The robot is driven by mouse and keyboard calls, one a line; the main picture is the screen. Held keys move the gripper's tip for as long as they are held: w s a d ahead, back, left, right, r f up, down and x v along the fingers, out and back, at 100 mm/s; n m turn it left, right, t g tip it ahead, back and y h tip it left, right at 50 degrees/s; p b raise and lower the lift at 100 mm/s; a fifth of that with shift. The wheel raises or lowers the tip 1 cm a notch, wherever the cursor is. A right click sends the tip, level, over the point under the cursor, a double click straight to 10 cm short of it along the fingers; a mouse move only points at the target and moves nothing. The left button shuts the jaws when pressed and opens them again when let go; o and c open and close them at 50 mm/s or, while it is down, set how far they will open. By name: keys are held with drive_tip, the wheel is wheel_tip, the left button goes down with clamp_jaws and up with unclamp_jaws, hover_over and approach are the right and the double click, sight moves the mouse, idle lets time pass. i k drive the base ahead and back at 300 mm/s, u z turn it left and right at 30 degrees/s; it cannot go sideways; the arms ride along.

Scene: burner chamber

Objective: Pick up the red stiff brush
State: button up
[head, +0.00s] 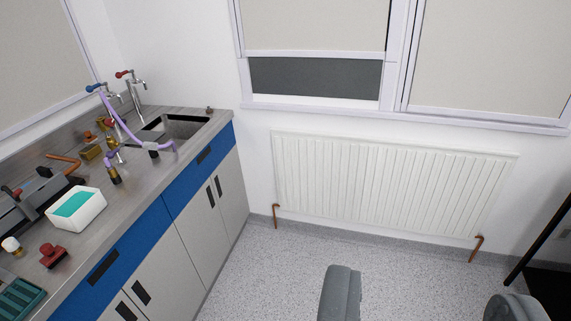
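A small red object with a knob on top (53,254), which looks like the red stiff brush, sits on the metal worktop (132,206) near its front edge at the lower left. My gripper (424,284) shows at the bottom right as two grey fingers spread wide apart, with only floor between them. It is open and empty, over the floor, well to the right of the red object and not touching it.
A white tub with teal contents (88,212), a white-knobbed brush (12,245) and a teal rack (20,298) surround the red object. A sink (180,127) and taps stand behind. Blue-and-grey cabinets (172,252) front the counter. A radiator (390,185) lines the wall. The middle floor is clear.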

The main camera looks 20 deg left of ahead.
sight(52, 256)
drive_tip(key=u, duration=0.45)
drive_tip(key=i, duration=1.15)
drive_tip(key=u, duration=1.1)
drive_tip(key=i, duration=0.65)
drive_tip(key=u, duration=0.2)
drive_tip(key=k, duration=0.9)
drive_tip(key=u, duration=0.15)
drive_tip(key=i, duration=0.9)
drive_tip(key=z, duration=0.1)
